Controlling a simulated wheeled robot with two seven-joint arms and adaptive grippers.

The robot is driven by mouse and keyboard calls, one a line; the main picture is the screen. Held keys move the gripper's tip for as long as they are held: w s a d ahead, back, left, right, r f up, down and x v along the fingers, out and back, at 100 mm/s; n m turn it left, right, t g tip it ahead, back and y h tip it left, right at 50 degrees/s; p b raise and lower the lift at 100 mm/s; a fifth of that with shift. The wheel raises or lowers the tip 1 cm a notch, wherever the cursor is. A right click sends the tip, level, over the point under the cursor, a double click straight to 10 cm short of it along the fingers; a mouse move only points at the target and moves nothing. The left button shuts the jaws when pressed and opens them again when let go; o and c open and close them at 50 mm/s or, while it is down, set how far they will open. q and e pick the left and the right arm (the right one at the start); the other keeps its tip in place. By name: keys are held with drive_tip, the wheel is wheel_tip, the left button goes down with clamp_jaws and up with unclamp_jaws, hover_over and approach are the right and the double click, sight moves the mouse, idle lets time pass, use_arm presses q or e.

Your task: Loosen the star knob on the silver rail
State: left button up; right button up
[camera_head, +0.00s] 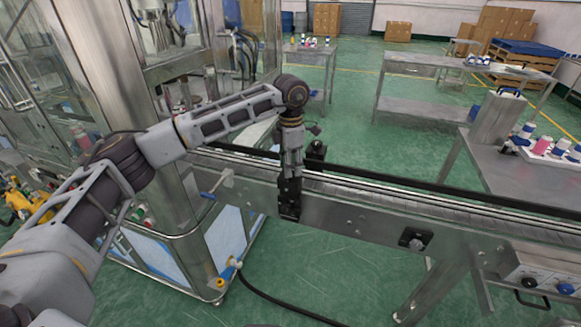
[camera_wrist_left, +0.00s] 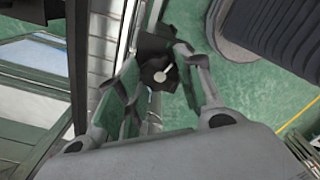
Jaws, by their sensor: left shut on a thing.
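My left gripper (camera_head: 290,192) points down at the silver rail (camera_head: 350,205) of the conveyor. In the left wrist view my left gripper (camera_wrist_left: 160,82) has its two fingers on either side of a black star knob (camera_wrist_left: 158,72) with a pale centre, and is shut on it. The silver rail (camera_wrist_left: 103,45) runs beside the knob in that view. In the head view the gripper hides the held knob. My right gripper is in neither view.
Another black knob fitting (camera_head: 415,238) sits on the conveyor's near side, to the right. A black fitting (camera_head: 316,150) stands at the far side, close to my gripper. A glass-walled machine (camera_head: 125,75) stands left. A steel table (camera_head: 535,180) stands right.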

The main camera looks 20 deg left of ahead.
use_arm(q)
drive_tip(key=shift+n, duration=1.2)
drive_tip(key=shift+n+b, duration=0.3)
drive_tip(key=shift+n, duration=0.6)
drive_tip(key=o, duration=0.7)
drive_tip(key=shift+c, duration=0.2)
drive_tip(key=o, duration=0.4)
drive_tip(key=shift+r, duration=0.75)
wheel_tip(320, 180, up, 11)
drive_tip(key=shift+f, duration=0.2)
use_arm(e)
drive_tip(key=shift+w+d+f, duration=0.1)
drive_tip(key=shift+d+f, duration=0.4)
